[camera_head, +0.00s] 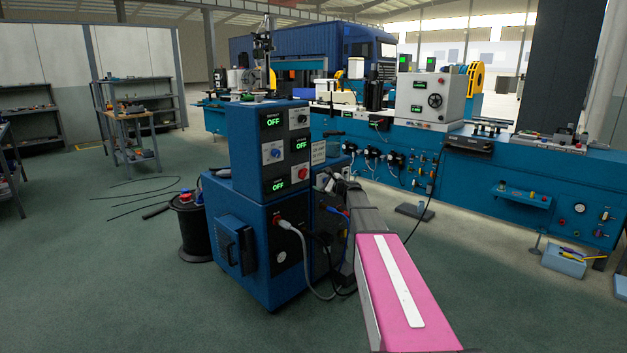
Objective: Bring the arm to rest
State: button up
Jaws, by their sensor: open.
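My arm (402,290) enters at the bottom of the head view as a pink link with a white strip. It runs away from the camera into a grey section (367,220) along the right side of the blue control cabinet. My gripper (342,183) is at the far end of the arm, small and partly lost against the cabinet's side. It is open, and I see nothing held in it. I cannot tell whether it touches the cabinet.
The blue control cabinet (228,245) with green OFF displays stands close at the left of my arm, with cables at its front. A black drum (194,232) stands beside it. The long blue welder bed (480,190) spans the back right. The floor (520,310) at front right is clear.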

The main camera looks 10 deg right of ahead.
jog(key=s+a+f+n+g+h, duration=0.1)
jog(key=s+a+f+n+g, duration=0.25)
jog(key=s+f, duration=0.35)
jog(key=s+a+f+n+g+h, duration=0.1)
jog(key=s+a+f+n+g, duration=0.25)
jog(key=s, duration=0.65)
jog(key=s+a+f+n+g+h, duration=0.1)
jog(key=s+a+f+n+g, duration=0.1)
jog(key=s+a+f+n, duration=0.4)
jog(key=s+d+f+n+g+h, duration=0.2)
jog(key=s, duration=0.6)
jog(key=s+d+f+n+g+h, duration=0.1)
jog(key=s+d+f+n+h, duration=0.1)
jog(key=s, duration=0.7)
jog(key=s+d+f+n+g+h, duration=0.2)
jog(key=s+f+h, duration=0.1)
jog(key=s, duration=0.5)
jog(key=shift+s+d+f+n+g+h, duration=0.3)
jog(key=shift+s+f+n, duration=0.1)
jog(key=shift+f, duration=0.15)
